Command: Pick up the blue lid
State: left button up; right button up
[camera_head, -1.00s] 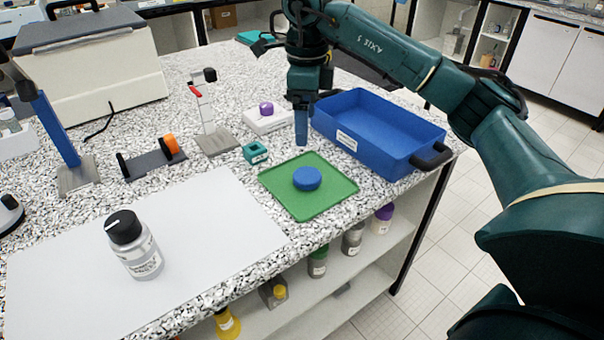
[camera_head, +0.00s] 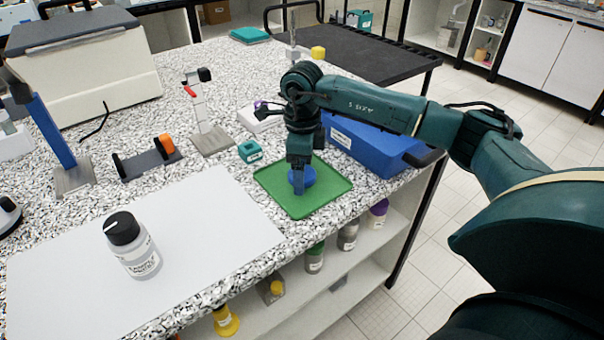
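The blue lid (camera_head: 309,177) is a small round disc lying on the green tray (camera_head: 322,200). My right gripper (camera_head: 298,188) points straight down at the lid, and its blue fingers cover the lid's left part. I cannot tell whether the fingers touch the lid or how far apart they are. My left gripper is not in view.
A blue bin (camera_head: 365,142) stands behind the tray, partly hidden by my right arm. A teal block (camera_head: 251,151) is to the left. A bottle with a black cap (camera_head: 133,246) stands on a white mat (camera_head: 215,235). The counter's front edge is close to the tray.

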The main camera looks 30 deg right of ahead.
jog(key=shift+f, duration=0.1)
jog(key=shift+c, duration=0.2)
jog(key=c, duration=1)
notch_tip(320, 180, up, 10)
jog(key=shift+r+b, duration=0.1)
jog(key=shift+b, duration=0.3)
